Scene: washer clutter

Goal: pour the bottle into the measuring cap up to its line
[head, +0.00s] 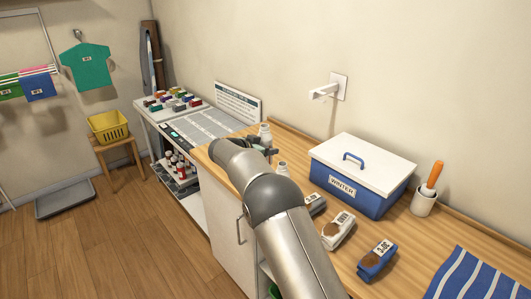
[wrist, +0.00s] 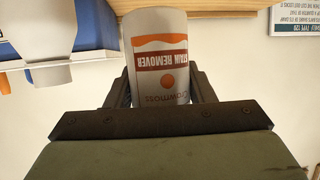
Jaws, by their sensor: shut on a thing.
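My gripper (head: 266,146) is shut on a white bottle (head: 265,130) above the back left part of the wooden counter. In the wrist view the bottle (wrist: 160,50) stands between the two fingers, with an orange and dark red "STAIN REMOVER" label that reads upside down there. A second small whitish container (head: 282,168) stands on the counter just right of my gripper, partly hidden by my arm. A pale grey container (wrist: 45,62) also shows at the left of the wrist view. I cannot tell which thing is the measuring cap, and no fill line or liquid shows.
A blue box (head: 355,190) with a white lid, marked WINTER, stands right of the bottle. A cup (head: 423,203) with an orange-handled tool and a striped cloth (head: 480,275) are farther right. A wall bracket (head: 325,91) juts out above.

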